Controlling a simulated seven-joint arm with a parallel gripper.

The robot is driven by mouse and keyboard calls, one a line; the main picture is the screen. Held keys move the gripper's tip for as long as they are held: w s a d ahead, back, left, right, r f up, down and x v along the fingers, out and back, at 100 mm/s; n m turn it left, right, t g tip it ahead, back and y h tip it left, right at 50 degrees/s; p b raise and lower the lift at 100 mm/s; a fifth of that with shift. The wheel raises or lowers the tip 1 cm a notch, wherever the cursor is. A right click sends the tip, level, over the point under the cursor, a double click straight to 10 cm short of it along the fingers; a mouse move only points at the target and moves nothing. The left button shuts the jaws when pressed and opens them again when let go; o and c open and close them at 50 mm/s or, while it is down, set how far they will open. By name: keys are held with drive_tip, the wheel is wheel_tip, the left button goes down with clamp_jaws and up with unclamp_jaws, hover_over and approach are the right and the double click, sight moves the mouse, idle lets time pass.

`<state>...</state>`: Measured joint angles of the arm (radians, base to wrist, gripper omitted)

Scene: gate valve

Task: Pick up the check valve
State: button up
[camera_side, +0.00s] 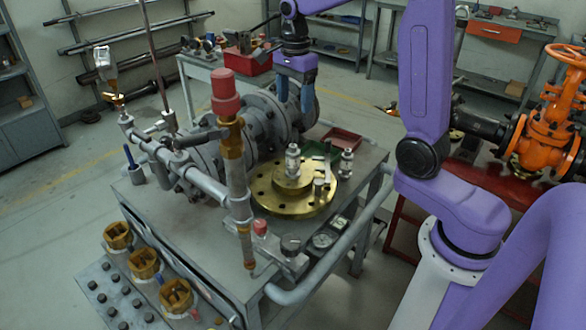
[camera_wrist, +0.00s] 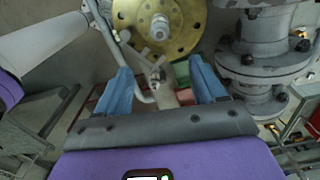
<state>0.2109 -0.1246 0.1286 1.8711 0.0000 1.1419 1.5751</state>
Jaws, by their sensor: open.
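Two small silver valve-like fittings are in view, and I cannot tell for sure which is the check valve. One fitting (camera_side: 347,163) stands upright at the table's right side, beside the brass flange. In the wrist view a silver fitting (camera_wrist: 157,78), seemingly this one, shows between my fingers with space on both sides. The other fitting (camera_side: 292,160) stands on the round brass flange (camera_side: 268,197); it shows near the top of the wrist view (camera_wrist: 160,24). My gripper (camera_side: 296,103) has blue fingers pointing down. It is open and empty, high above the table (camera_wrist: 160,76).
A tall pipe with a red cap (camera_side: 226,92) rises left of the flange. Large grey flanged piping (camera_side: 262,118) stands behind it. A red tray (camera_side: 343,140) and a green tray (camera_side: 318,150) lie near the fittings. Gauges (camera_side: 324,240) lie at the front edge.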

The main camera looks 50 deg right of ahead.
sight(293, 151)
wheel_tip(293, 151, down, 12)
drive_tip(key=shift+r, duration=0.1)
drive_tip(key=shift+a+f, duration=0.15)
drive_tip(key=shift+f, duration=1.25)
drive_tip(key=shift+a+f, duration=0.15)
drive_tip(key=shift+f, duration=1.2)
clamp_jaws()
drive_tip(key=shift+w+r, duration=0.1)
drive_tip(key=shift+r, duration=0.1)
